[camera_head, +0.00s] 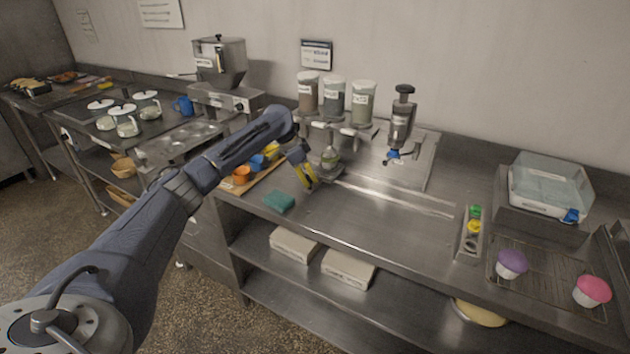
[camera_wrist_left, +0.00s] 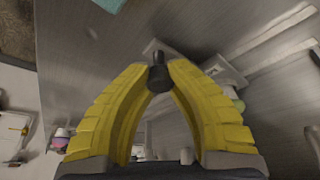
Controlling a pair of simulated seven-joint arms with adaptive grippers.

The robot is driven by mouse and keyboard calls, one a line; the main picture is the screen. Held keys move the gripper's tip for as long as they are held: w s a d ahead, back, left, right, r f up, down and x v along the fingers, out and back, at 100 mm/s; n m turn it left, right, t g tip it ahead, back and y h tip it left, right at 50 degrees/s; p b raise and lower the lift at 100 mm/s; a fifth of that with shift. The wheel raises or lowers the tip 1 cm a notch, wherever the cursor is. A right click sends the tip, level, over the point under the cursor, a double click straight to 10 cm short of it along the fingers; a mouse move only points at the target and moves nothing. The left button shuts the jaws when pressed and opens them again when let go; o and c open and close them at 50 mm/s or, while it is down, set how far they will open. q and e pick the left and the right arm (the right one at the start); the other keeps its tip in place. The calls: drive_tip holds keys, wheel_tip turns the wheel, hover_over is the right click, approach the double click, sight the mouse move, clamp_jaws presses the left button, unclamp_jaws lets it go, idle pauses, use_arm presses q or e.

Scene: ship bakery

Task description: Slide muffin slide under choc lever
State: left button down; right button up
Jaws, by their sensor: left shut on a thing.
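My left gripper (camera_head: 311,186) reaches down at the near left end of the metal rails (camera_head: 395,195) on the counter. In the left wrist view its yellow fingers (camera_wrist_left: 158,68) are shut on a dark knob (camera_wrist_left: 158,80), which appears to be the handle of the muffin slide. A pale green muffin-like item (camera_head: 330,158) stands just beyond the gripper, beneath the dispensers; a bit of green also shows in the wrist view (camera_wrist_left: 239,104). Three topping dispensers, the left one brown (camera_head: 308,93), stand at the back. Their labels and levers are too small to read or make out clearly.
A teal sponge (camera_head: 279,201) lies left of the gripper, near a wooden board with orange and blue cups (camera_head: 241,175). A plunger device (camera_head: 401,122) stands at the back. At right are a button panel (camera_head: 472,228), a purple muffin (camera_head: 511,264) and a pink muffin (camera_head: 591,291).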

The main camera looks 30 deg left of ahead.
use_arm(q)
drive_tip(key=shift+w+r, duration=0.15)
drive_tip(key=shift+r, duration=0.05)
drive_tip(key=c, duration=1.5)
unclamp_jaws()
drive_tip(key=shift+w+d, duration=0.1)
drive_tip(key=o, duration=0.4)
drive_tip(key=shift+f, duration=0.2)
drive_tip(key=v, duration=1.2)
